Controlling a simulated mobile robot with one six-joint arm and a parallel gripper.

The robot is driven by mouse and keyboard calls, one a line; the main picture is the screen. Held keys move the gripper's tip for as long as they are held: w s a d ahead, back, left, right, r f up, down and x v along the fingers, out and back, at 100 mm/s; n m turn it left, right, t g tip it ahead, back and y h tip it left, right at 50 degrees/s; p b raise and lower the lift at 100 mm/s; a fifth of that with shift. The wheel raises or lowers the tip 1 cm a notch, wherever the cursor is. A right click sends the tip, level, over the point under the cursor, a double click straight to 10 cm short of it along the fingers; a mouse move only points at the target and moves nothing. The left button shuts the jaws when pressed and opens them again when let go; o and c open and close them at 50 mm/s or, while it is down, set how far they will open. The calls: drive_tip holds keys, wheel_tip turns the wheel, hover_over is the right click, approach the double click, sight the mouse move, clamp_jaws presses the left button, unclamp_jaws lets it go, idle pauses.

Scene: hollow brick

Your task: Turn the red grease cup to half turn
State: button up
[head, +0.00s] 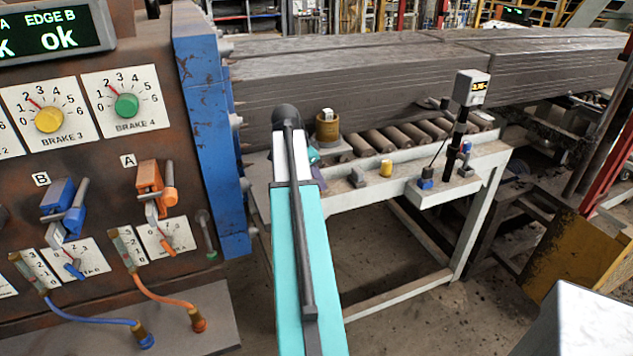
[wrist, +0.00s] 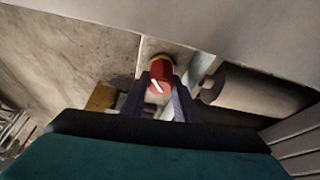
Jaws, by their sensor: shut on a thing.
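The red grease cup (wrist: 161,70) shows in the wrist view, with a white mark on its face and a yellowish rim behind it. My gripper (wrist: 160,88) has its two dark purple fingers on either side of the cup and is shut on it. The white mark lies slanted between the fingers. In the head view my arm covers the cup, and I cannot make out the fingers clearly there.
A grey bench (head: 408,178) carries a yellow cup (head: 386,168), a blue cup (head: 427,178) and a black stand with a small display (head: 471,88). Rollers (head: 395,139) lie behind. An ochre pot (head: 327,127) stands near my arm. A control panel (head: 95,150) fills the left.

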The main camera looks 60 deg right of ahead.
drive_tip(key=m, duration=0.1)
drive_tip(key=m+b, duration=0.1)
drive_tip(key=m, duration=0.1)
drive_tip(key=m+g+y, duration=0.1)
drive_tip(key=shift+w+m, duration=0.25)
drive_tip(key=shift+m, duration=0.05)
drive_tip(key=shift+m+g+y+b, duration=0.4)
drive_tip(key=shift+m+y+b, duration=0.2)
drive_tip(key=shift+m, duration=1)
drive_tip(key=shift+r, duration=0.1)
drive_tip(key=o, duration=0.8)
drive_tip(key=shift+a, duration=0.1)
drive_tip(key=shift+s, duration=0.15)
drive_tip(key=shift+r, duration=0.1)
